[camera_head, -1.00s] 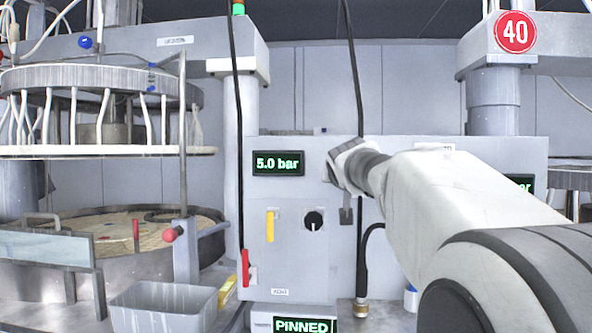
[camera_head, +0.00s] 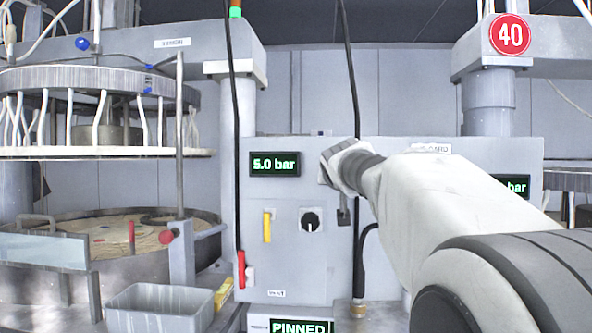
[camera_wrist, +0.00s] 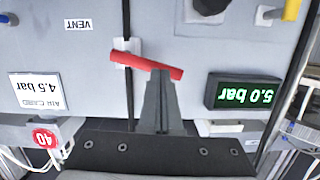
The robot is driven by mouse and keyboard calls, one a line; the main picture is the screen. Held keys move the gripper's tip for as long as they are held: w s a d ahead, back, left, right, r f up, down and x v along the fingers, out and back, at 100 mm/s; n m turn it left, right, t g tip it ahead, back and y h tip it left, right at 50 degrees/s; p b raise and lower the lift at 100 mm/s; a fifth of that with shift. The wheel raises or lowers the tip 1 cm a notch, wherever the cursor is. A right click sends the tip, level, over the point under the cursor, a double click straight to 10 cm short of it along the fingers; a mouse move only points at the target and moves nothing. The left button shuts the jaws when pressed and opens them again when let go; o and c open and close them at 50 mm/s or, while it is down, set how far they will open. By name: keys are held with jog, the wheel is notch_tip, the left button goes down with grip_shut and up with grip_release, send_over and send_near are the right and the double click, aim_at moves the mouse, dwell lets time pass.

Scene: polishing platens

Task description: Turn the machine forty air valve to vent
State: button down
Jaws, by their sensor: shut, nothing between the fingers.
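The air valve's red lever (camera_wrist: 146,65) shows in the upside-down wrist view. It lies nearly level, slightly tilted, on a white mount (camera_wrist: 127,52) over a dark vertical line. A VENT label (camera_wrist: 78,25) and a 4.5 bar card (camera_wrist: 38,92) are to its left in that view. My gripper (camera_wrist: 161,74) is shut, with its fingertips at the lever's middle; I cannot tell whether they touch it. In the head view my gripper (camera_head: 344,217) is in front of the panel, and this lever is hidden there. The 40 sign (camera_head: 510,35) is at upper right.
Another red lever (camera_head: 241,270) stands upright on the left panel, near a yellow handle (camera_head: 267,226), black knob (camera_head: 310,221) and 5.0 bar display (camera_head: 275,163). A grey bin (camera_head: 160,309) is at lower left. A black hose (camera_head: 352,90) runs down behind my gripper.

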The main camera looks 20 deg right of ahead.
jog(key=shift+f+n+b, duration=0.2)
jog(key=shift+n+b, duration=0.2)
jog(key=shift+b, duration=0.25)
dwell(4.1)
jog(key=shift+a, duration=0.1)
